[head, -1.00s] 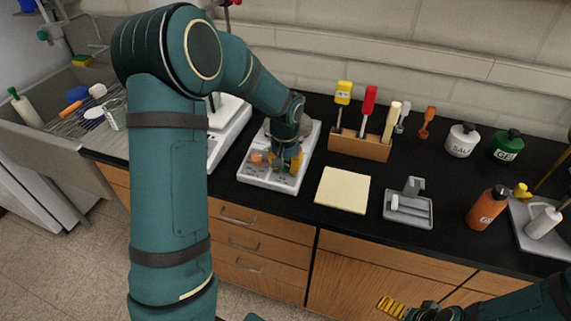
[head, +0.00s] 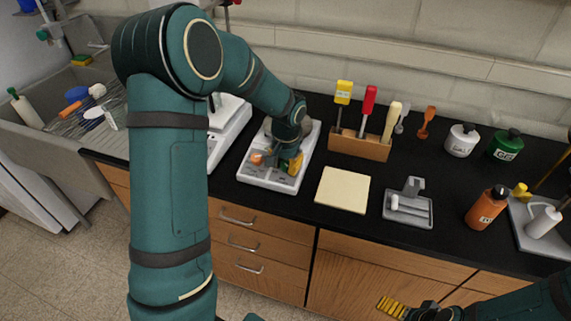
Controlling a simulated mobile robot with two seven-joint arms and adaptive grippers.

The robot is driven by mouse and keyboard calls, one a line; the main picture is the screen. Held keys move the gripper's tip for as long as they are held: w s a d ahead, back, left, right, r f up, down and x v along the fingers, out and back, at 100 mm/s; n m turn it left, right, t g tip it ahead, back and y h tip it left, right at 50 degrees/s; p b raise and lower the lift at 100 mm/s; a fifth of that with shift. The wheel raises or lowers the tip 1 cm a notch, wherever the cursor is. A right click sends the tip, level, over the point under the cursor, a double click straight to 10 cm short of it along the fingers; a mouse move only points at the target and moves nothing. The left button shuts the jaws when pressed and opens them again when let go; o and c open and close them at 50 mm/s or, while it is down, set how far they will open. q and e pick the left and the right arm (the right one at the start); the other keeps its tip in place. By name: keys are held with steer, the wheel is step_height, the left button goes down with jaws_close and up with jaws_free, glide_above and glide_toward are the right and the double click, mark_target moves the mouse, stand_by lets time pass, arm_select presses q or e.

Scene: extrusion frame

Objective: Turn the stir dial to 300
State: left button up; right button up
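The white stirrer hotplate (head: 256,180) stands on the black counter, left of the tool rack. An orange dial (head: 257,159) shows on the left of its front panel. My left gripper (head: 291,166) points down over the right part of that panel, its yellow fingers at or just above the panel. The fingers and wrist cover whatever is under them, so a second dial and its scale cannot be seen. Whether the fingers are closed on anything is not clear. My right gripper (head: 391,307) is low at the front, away from the counter top, with yellow fingers showing; its opening is unclear.
A cream pad (head: 342,190) lies right of the hotplate. Behind it is a wooden rack (head: 360,146) with upright tools. A grey tray (head: 408,213), an orange bottle (head: 487,208) and lidded jars are farther right. A white device (head: 226,132) stands close on the left.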

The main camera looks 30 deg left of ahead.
mark_target(286, 166)
arm_select(q)
steer(key=o, duration=0.5)
steer(key=r, duration=1.2)
steer(key=shift+s+d, duration=0.3)
